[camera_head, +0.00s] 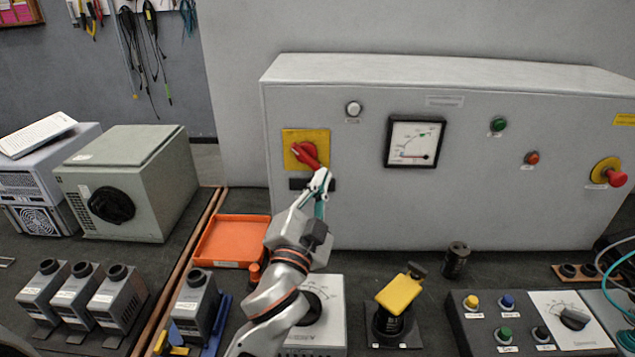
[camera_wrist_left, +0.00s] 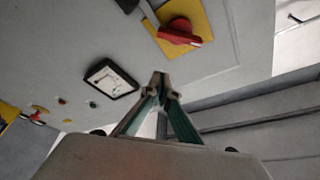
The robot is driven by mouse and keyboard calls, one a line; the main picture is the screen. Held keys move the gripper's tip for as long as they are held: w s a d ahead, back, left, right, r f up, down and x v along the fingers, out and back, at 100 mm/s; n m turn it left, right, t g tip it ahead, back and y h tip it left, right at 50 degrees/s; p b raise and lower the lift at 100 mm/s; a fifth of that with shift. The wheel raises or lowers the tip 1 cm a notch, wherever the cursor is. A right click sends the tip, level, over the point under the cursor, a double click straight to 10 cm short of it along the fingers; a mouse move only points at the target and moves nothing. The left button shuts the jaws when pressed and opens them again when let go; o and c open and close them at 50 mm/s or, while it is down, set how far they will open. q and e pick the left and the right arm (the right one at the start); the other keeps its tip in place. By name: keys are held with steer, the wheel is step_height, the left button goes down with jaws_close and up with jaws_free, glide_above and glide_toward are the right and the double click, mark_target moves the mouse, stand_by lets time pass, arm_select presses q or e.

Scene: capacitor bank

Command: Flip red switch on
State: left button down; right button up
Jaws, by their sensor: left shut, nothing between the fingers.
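The red switch (camera_head: 305,154) is a rotary handle on a yellow plate (camera_head: 290,136) at the left of the grey panel's front. Its handle lies tilted, from upper left to lower right. It also shows in the left wrist view (camera_wrist_left: 180,32), near the top. My left gripper (camera_head: 321,178) is just below the handle's lower right end in the head view. Its fingertips (camera_wrist_left: 159,78) are together and empty in the left wrist view, with a visible gap from the handle there. Whether it touches the handle is not clear in the head view. My right gripper is not in view.
The grey panel (camera_head: 450,200) also carries a dial meter (camera_head: 413,142), a green button (camera_head: 498,124) and a red emergency knob (camera_head: 616,178). An orange tray (camera_head: 232,240) and a yellow-topped device (camera_head: 400,294) stand on the bench beside my left arm.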

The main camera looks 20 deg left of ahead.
mark_target(317, 168)
arm_select(q)
steer(key=x, duration=0.8)
steer(key=a+f, duration=0.1)
steer(key=s+a+f, duration=0.1)
steer(key=f, duration=0.1)
steer(key=shift+s+a, duration=0.1)
steer(key=shift+a, duration=0.25)
